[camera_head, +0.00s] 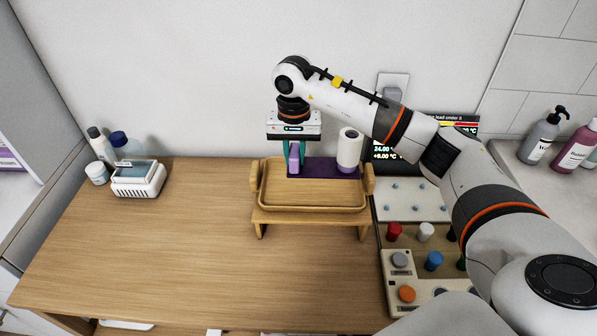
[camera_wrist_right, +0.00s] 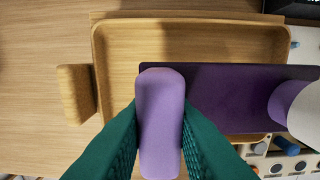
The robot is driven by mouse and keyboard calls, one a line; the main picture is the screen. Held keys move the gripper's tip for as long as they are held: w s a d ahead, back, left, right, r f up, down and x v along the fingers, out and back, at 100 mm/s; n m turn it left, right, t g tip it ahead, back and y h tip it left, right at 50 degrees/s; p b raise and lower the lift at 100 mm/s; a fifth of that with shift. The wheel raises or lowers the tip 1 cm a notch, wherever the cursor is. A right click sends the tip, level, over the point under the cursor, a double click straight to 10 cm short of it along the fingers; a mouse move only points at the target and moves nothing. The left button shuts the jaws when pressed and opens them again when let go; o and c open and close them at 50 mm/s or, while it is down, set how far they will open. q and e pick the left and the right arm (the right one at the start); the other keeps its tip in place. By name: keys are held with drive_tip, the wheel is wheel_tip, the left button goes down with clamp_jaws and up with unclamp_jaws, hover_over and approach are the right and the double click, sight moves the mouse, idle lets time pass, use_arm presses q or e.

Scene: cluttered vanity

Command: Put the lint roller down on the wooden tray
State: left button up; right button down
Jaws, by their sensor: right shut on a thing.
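My right gripper (camera_head: 294,158) points down over the back of the wooden tray (camera_head: 311,209). Its green fingers, also in the right wrist view (camera_wrist_right: 160,140), are shut on the upright light purple handle of the lint roller (camera_wrist_right: 160,115). The handle also shows in the head view (camera_head: 294,163). A dark purple flat part (camera_wrist_right: 220,95) reaches from beside the handle to a white roll (camera_head: 349,148), which stands upright to the right. I cannot tell whether the purple part touches the tray. My left gripper is not in view.
The tray sits on a low wooden stand (camera_head: 261,217). A control panel with coloured knobs (camera_head: 407,262) and a dark display (camera_head: 385,154) are to the right. A white box (camera_head: 138,180) and bottles (camera_head: 121,142) stand far left. The desk's front left (camera_head: 150,260) is clear.

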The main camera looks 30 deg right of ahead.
wheel_tip(320, 180, down, 2)
wheel_tip(320, 180, down, 4)
drive_tip(key=shift+r+p, duration=0.1)
drive_tip(key=shift+p, duration=0.4)
drive_tip(key=shift+f, duration=0.25)
drive_tip(key=c, duration=1.3)
unclamp_jaws()
drive_tip(key=shift+o, duration=0.2)
drive_tip(key=shift+r, duration=0.15)
wheel_tip(320, 180, up, 12)
drive_tip(key=shift+r+b, duration=0.1)
drive_tip(key=shift+b, duration=1.15)
drive_tip(key=shift+s, duration=0.1)
